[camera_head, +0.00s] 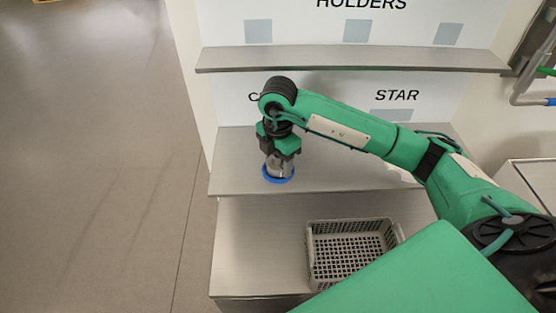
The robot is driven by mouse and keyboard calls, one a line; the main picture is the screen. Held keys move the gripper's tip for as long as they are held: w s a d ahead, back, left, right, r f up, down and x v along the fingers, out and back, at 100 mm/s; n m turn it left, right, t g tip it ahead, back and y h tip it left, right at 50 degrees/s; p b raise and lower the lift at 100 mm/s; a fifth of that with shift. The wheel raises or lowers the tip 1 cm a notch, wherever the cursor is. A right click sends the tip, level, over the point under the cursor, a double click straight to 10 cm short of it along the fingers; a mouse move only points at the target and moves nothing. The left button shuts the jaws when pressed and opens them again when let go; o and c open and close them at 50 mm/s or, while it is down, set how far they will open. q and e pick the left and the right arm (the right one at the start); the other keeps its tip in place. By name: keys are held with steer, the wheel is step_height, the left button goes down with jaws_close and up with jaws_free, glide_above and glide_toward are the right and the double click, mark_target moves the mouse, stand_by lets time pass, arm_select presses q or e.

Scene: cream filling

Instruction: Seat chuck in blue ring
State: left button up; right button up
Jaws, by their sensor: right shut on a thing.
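A metal grey chuck (277,165) stands about upright at the blue ring (278,178), at the left of the middle shelf near its front edge. The ring shows around the chuck's lower end. I cannot tell whether the chuck is fully down in the ring. My right gripper (279,154) points down from above and is shut on the chuck's upper part, hiding it. My left gripper is not in view.
The middle shelf (233,160) is bare to the left. An upper shelf (350,57) runs above my right arm. A grey mesh basket (313,255) stands on the lower surface. A panel behind carries the words HOLDERS and STAR; another label is mostly hidden.

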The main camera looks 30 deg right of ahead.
steer(key=shift+s+f, duration=0.1)
steer(key=shift+f, duration=0.05)
steer(key=o, duration=1.5)
steer(key=shift+a, duration=0.1)
steer(key=shift+c, duration=0.2)
steer(key=shift+f, duration=0.1)
steer(key=shift+r+p, duration=0.75)
steer(key=shift+r, duration=0.5)
steer(key=shift+r+p, duration=1.35)
steer(key=shift+r, duration=1.1)
steer(key=shift+f, duration=0.1)
